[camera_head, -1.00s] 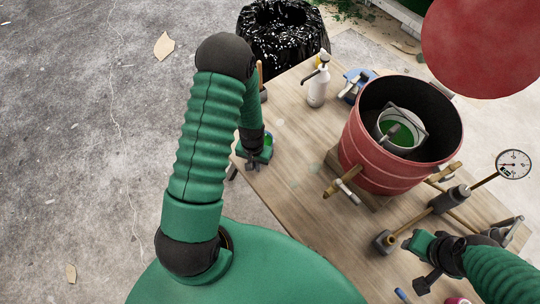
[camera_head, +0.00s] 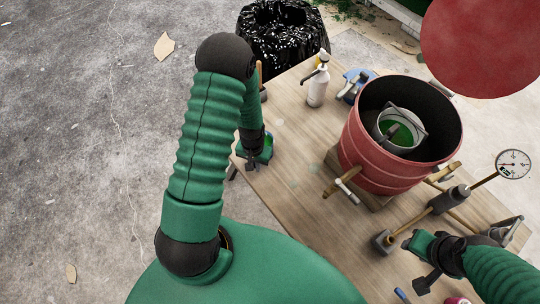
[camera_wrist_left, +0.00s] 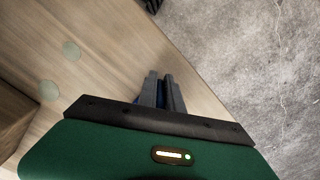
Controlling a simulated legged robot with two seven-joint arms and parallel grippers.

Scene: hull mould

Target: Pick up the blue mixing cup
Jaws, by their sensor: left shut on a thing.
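My left gripper (camera_head: 251,165) is at the left edge of the wooden table, low over its top. In the left wrist view its two grey fingers (camera_wrist_left: 162,92) are close together, with a little blue of the mixing cup (camera_wrist_left: 162,96) between them. The gripper is shut on the cup. Most of the cup is hidden by the fingers and the hand, and whether it touches the table cannot be told.
A red drum (camera_head: 372,160) with a grey pail (camera_head: 402,128) inside stands on the table (camera_head: 305,150). A white spray bottle (camera_head: 317,88) and a blue item (camera_head: 358,82) stand behind. A round gauge (camera_head: 513,164) is at right. A black-bagged bin (camera_head: 283,40) stands beyond the table.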

